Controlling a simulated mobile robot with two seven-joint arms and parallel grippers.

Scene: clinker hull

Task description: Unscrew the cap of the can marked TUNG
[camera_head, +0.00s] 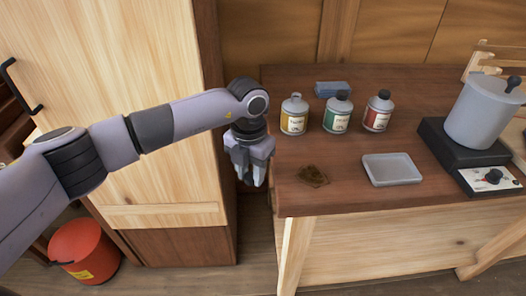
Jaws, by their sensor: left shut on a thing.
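Three grey cans stand upright in a row on the bench: one with a yellow label (294,115), one with a green label (338,112) and one with a red label (378,111). The label words are too small to read surely, so I cannot tell which says TUNG. The green and red cans have dark caps; the yellow can's top is pale, and I see no dark cap on it. My left gripper (253,178) points down at the bench's left edge, apart from the cans. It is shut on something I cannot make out. My right gripper is out of view.
A brown rag-like clump (312,176) and a grey tray (391,169) lie at the bench front. A blue block (332,89) lies behind the cans. A grey pot (482,112) stands on a dark hotplate (450,150) at right. A wooden cabinet (150,180) stands left; an orange bucket (85,250) is on the floor.

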